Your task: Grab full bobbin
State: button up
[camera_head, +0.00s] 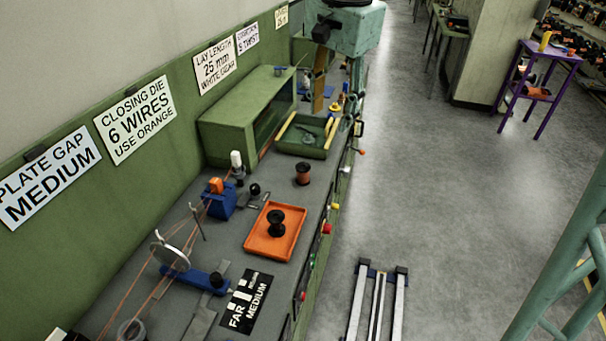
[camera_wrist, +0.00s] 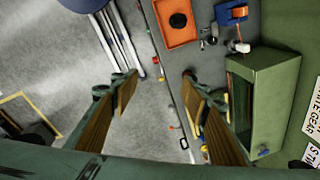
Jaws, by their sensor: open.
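A reddish-brown wound bobbin (camera_head: 303,174) stands upright on the grey bench top, between the orange tray (camera_head: 262,250) and the green tray (camera_head: 290,149). A black spool (camera_head: 277,222) stands in the orange tray and shows little or no winding. In the wrist view the same black spool (camera_wrist: 178,20) is near the top. My gripper (camera_wrist: 160,78) is open and empty, its wood-faced fingers wide apart, above the bench's front edge. In the head view my gripper (camera_head: 335,105) is beyond the bobbin.
A green open-fronted box (camera_head: 245,120) stands against the sign wall. A blue holder with an orange block (camera_head: 218,197) and stretched wires lie left of the orange tray. Knobs line the bench's front edge. The aisle floor (camera_head: 400,190) to the right is mostly clear.

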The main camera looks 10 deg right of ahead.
jog(key=w+f+m+p, duration=0.1)
jog(key=w+f+m, duration=0.4)
jog(key=w+f, duration=0.6)
jog(key=m+g+p, duration=0.1)
jog(key=m+g, duration=0.1)
jog(key=m, duration=0.2)
send_over(304, 167)
notch_tip(304, 167, down, 11)
jog(key=shift+w+f+m, duration=0.15)
jog(key=shift+f+m, duration=0.15)
jog(key=shift+f, duration=0.45)
jog(key=shift+f, duration=4.3)
jog(key=shift+f, duration=0.1)
jog(key=shift+f+b, duration=0.3)
jog(key=shift+f, duration=2.15)
jog(key=c, duration=1)
